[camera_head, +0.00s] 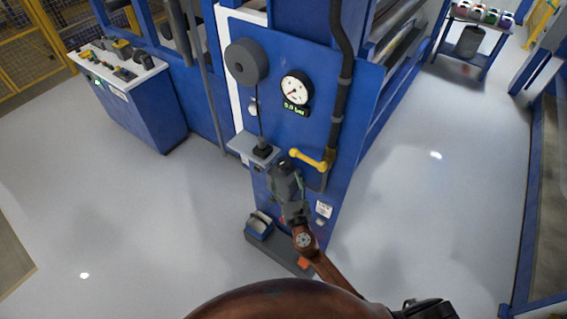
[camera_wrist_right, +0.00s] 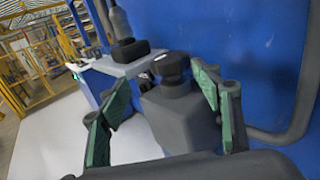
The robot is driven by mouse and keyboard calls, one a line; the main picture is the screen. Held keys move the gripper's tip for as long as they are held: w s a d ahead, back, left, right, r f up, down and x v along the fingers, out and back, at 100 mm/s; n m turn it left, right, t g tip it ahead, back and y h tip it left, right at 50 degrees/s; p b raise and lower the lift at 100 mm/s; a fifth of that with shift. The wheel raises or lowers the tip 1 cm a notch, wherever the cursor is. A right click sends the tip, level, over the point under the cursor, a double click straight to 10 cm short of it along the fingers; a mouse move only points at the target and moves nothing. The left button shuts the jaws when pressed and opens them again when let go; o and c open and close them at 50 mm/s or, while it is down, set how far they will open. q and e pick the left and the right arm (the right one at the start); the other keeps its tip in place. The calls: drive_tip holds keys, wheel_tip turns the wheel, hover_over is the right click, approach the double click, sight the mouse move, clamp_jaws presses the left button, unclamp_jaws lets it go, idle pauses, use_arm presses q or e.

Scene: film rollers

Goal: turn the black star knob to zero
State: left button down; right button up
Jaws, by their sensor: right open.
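The black star knob (camera_wrist_right: 171,66) sits on top of a dark grey body (camera_wrist_right: 180,110) in front of the blue panel in the right wrist view. My right gripper (camera_wrist_right: 163,98) is open, its green-padded fingers on either side of the knob and body, apart from the knob. In the head view my right gripper (camera_head: 287,178) is at the panel below the gauge and hides most of the knob. A round pressure gauge (camera_head: 296,90) has a green readout under it, too small to read surely. My left gripper is not in view.
A grey cylinder (camera_head: 246,62) is above. A dark conduit runs down the panel. The floor at left is clear.

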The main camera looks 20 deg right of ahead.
sight(286, 168)
drive_tip(key=w, duration=0.2)
drive_tip(key=w+d, duration=0.1)
drive_tip(key=w, duration=0.2)
drive_tip(key=shift+w+d, duration=0.35)
drive_tip(key=shift+d, duration=0.05)
drive_tip(key=shift+w, duration=0.5)
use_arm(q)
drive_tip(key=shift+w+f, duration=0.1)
use_arm(e)
drive_tip(key=shift+c, duration=0.6)
drive_tip(key=c, duration=1)
use_arm(q)
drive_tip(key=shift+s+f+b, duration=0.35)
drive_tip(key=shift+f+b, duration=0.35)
drive_tip(key=shift+b, duration=0.1)
use_arm(e)
drive_tip(key=shift+d+n+y, duration=0.1)
drive_tip(key=shift+n+y, duration=0.4)
drive_tip(key=shift+y, duration=0.5)
drive_tip(key=shift+c, duration=0.2)
